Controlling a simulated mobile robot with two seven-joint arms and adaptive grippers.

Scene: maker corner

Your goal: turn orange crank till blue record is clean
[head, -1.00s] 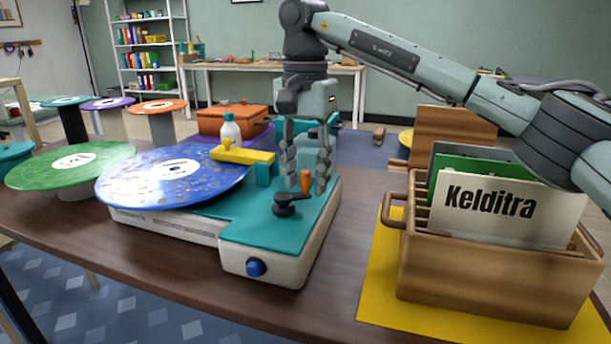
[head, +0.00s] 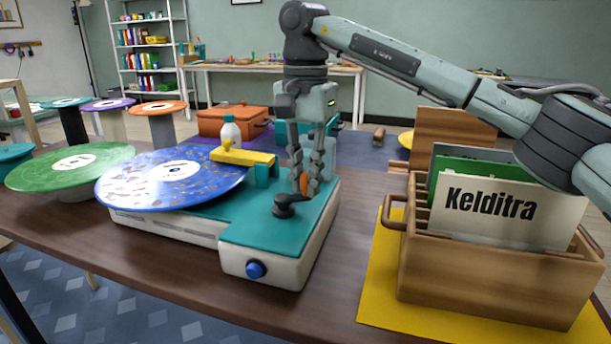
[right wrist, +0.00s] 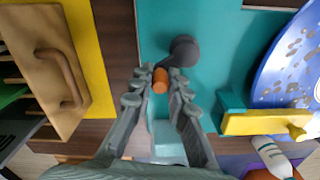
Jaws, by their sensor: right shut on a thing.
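The blue record (head: 130,188) lies flat on the machine (head: 262,232) and has many pale specks and smudges around its white label. A yellow arm (head: 240,156) reaches over its right edge. The crank has a dark hub and arm (head: 284,206) and an upright orange handle (head: 304,182). My right gripper (head: 306,185) points down with its fingers closed around the orange handle. In the right wrist view the orange handle (right wrist: 160,86) sits between the fingertips, beside the dark hub (right wrist: 184,50). My left gripper is not in view.
A wooden crate (head: 480,278) holding sleeves stands right of the machine on a yellow mat (head: 372,285). A green record (head: 40,172) on a stand is to the left. A white bottle (head: 231,132) and an orange box (head: 210,122) stand behind. Bare table lies between machine and crate.

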